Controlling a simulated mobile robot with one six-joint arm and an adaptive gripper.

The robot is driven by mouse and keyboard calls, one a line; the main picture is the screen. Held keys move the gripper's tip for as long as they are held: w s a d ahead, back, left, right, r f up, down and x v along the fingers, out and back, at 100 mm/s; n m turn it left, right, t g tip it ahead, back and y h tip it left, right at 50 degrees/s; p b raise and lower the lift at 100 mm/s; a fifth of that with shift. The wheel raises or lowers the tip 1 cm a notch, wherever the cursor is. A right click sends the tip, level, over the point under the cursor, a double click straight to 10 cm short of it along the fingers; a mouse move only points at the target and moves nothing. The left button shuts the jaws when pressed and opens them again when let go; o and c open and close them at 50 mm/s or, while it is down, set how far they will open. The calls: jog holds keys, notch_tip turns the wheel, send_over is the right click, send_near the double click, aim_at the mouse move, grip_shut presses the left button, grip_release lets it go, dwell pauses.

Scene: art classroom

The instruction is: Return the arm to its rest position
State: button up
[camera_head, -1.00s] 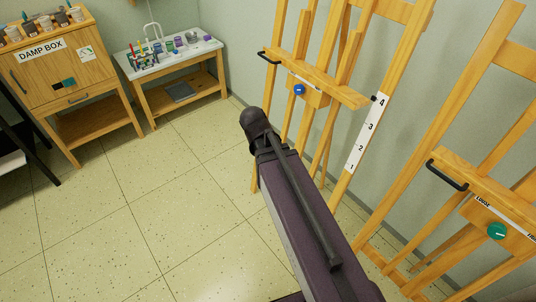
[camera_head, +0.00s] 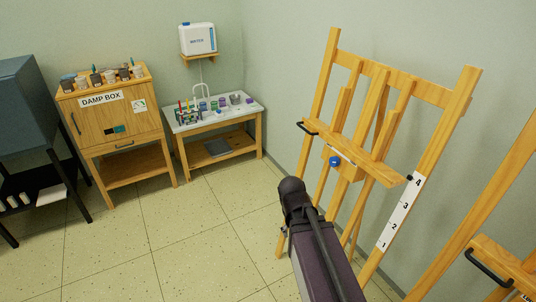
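My own arm's dark purple link with a black rounded joint shows at the lower middle right of the head view. It stands in front of the lower left part of a wooden easel (camera_head: 384,165). My gripper is not in view, so I cannot see its fingers or whether anything is in it.
A wooden damp box cabinet (camera_head: 133,124) and a low table (camera_head: 257,108) with paints and brushes stand at the back left. A water container (camera_head: 198,38) sits on a wall shelf. A second easel (camera_head: 515,262) is at the right edge. The tiled floor (camera_head: 150,262) at left is clear.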

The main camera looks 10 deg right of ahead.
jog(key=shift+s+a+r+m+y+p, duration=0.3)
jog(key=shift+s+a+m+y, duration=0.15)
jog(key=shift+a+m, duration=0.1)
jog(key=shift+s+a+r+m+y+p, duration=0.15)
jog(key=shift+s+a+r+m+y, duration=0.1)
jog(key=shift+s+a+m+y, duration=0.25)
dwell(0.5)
